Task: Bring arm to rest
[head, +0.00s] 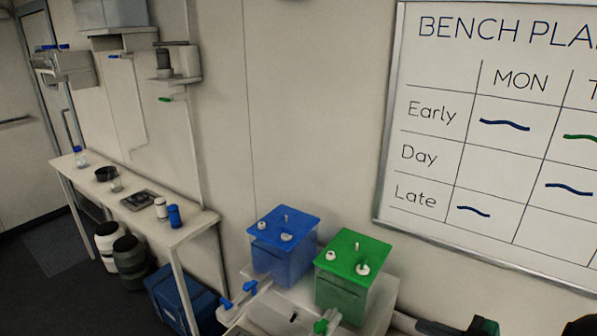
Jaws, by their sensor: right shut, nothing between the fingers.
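My right gripper (403,320) shows at the bottom edge, right of the green box, with its dark arm coming in from the lower right. It is shut with nothing between its fingers, and part of it is cut off by the frame edge. My left gripper is not in view. A blue-lidded box (283,262) and a green-lidded box (347,291) stand side by side on a pale surface by the wall. A blue tap (238,290) and a green tap (325,323) show in front of them.
A narrow bench (140,214) along the left wall holds bottles, a black bowl and a flat device. Dark and white containers (130,258) and a blue crate (178,296) sit below it. A whiteboard (490,130) hangs at the right. Open floor shows at lower left.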

